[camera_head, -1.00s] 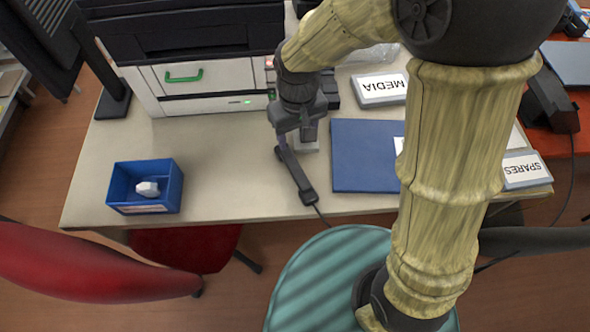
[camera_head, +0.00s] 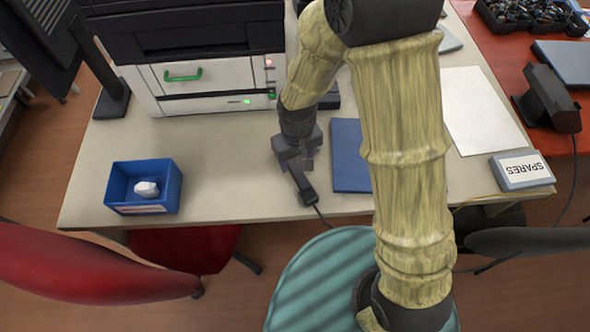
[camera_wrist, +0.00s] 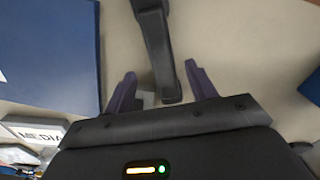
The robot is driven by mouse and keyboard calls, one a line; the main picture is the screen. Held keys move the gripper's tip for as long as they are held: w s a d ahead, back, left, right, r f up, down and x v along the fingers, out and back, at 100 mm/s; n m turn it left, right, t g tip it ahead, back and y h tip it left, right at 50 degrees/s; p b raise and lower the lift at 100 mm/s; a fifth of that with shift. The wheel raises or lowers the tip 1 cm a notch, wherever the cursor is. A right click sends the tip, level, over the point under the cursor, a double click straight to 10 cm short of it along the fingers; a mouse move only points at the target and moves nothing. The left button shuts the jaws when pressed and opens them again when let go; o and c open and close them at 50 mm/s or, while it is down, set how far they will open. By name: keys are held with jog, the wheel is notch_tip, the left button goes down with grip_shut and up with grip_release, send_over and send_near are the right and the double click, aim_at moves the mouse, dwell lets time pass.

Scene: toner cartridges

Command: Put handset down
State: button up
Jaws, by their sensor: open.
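The dark handset (camera_head: 304,186) appears to lie on the desk near its front edge, left of the blue folder. A cord runs from its lower end over the edge. My gripper (camera_head: 298,160) is low over the handset's far end and hides it in the head view. In the wrist view the handset (camera_wrist: 155,42) runs between the two spread fingers of my gripper (camera_wrist: 160,72), with visible gaps on both sides. A small grey piece (camera_wrist: 146,98) shows beside the handset's near end.
A blue folder (camera_head: 349,165) lies just right of the handset. A blue bin (camera_head: 168,188) with a white object stands at left. The printer (camera_head: 210,85) is behind, and the SPARES box (camera_head: 522,170) at right. The desk between bin and handset is clear.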

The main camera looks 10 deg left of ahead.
aim_at(296, 168)
jog(key=shift+a+f, duration=0.15)
jog(key=shift+f, duration=2.45)
grip_shut()
jog(key=shift+r, duration=0.1)
notch_tip(296, 168, up, 10)
jog(key=shift+f+p, duration=0.1)
jog(key=shift+p, duration=0.2)
